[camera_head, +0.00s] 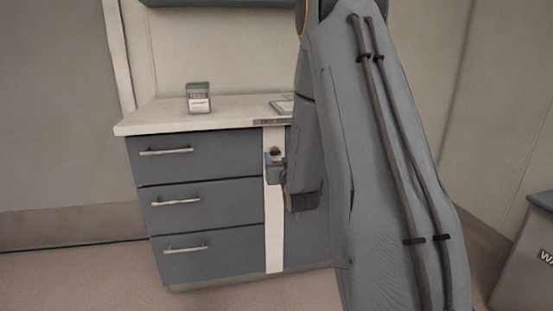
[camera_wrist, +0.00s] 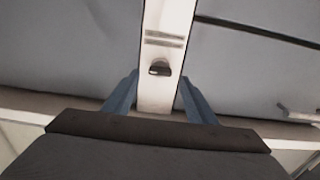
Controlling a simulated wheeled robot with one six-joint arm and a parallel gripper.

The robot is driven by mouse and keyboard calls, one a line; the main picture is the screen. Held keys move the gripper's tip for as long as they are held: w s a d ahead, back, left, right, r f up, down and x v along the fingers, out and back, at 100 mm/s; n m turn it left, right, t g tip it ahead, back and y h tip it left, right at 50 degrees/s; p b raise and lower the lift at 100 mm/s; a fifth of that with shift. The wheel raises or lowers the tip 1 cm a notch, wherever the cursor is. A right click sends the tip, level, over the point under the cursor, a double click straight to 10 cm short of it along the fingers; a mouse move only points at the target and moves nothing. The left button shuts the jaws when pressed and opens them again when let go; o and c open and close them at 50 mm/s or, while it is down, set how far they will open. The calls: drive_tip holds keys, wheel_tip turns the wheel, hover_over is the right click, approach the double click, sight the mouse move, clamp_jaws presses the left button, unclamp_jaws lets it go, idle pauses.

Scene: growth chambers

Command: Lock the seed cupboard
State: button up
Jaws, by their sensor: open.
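The grey cupboard unit (camera_head: 240,222) has a pale vertical strip (camera_head: 274,235) on its front, right of the drawers. A small dark knob or lock (camera_head: 275,151) sits near the top of this strip. In the wrist view the dark lock piece (camera_wrist: 159,69) stands out from the pale strip, beside a small two-line plate (camera_wrist: 164,39). My gripper (camera_head: 275,168) is at the strip, just below the lock in the head view. In the wrist view its blue fingers (camera_wrist: 159,78) are apart, one on each side of the strip, with nothing held. My arm hides the cupboard's right part.
Three drawers (camera_head: 203,157) with bar handles are shut on the left. A small box with a green top (camera_head: 198,97) and a flat item (camera_head: 282,106) lie on the white worktop (camera_head: 165,115). A grey bin (camera_head: 528,262) stands at the far right. Floor at front left is clear.

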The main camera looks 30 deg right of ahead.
sight(275, 153)
drive_tip(key=shift+x, duration=1.2)
drive_tip(key=c, duration=1)
drive_tip(key=shift+c, duration=0.2)
